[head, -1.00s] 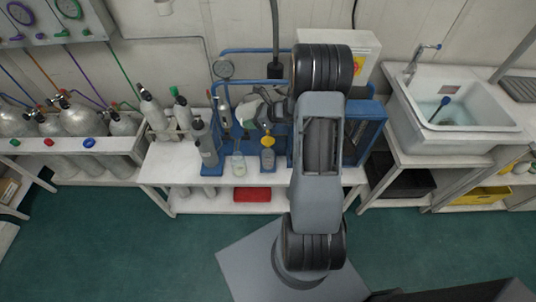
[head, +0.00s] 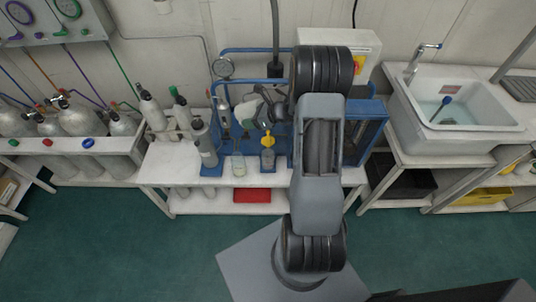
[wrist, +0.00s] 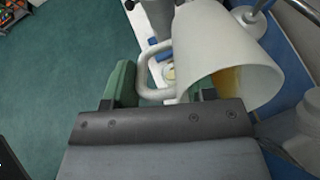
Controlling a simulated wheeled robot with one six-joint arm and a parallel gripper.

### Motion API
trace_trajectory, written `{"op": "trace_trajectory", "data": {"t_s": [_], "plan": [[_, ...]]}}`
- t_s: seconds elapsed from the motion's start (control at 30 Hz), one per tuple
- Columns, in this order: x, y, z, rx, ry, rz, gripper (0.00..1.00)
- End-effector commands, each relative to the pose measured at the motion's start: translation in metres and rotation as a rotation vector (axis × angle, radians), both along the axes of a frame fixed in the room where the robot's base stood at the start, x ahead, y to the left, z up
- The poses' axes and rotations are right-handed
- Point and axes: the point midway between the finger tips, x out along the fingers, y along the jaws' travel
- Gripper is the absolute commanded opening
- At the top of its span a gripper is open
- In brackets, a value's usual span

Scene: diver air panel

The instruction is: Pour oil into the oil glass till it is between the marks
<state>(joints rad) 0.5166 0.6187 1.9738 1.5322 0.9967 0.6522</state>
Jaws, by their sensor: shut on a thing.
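A white jug (wrist: 222,45) with a looped handle (wrist: 148,75) fills the upper right of the wrist view. It is tilted, and yellow-brown oil (wrist: 230,84) shows inside near its rim. My gripper (wrist: 162,92) is shut on the handle with its green fingers. In the head view the jug (head: 247,112) is at the left of my gripper (head: 267,116), above the bench and partly hidden by my arm. A yellow piece (head: 268,139) sits just above a small glass (head: 267,159), which I take as the oil glass. Its marks and level are too small to read.
A second small glass (head: 239,166) with pale contents stands to the left on the white bench (head: 170,163). A grey cylinder (head: 205,147) and a pressure gauge (head: 223,68) are close by. Blue framing stands behind. A red box (head: 252,195) lies on the lower shelf.

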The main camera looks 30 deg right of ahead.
Motion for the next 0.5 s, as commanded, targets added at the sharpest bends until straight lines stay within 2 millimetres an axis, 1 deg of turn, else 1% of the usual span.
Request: {"op": "trace_trajectory", "data": {"t_s": [0.5], "plan": [[0.0048,0.0034,-0.0005,0.013,-0.015,0.0,0.14]]}}
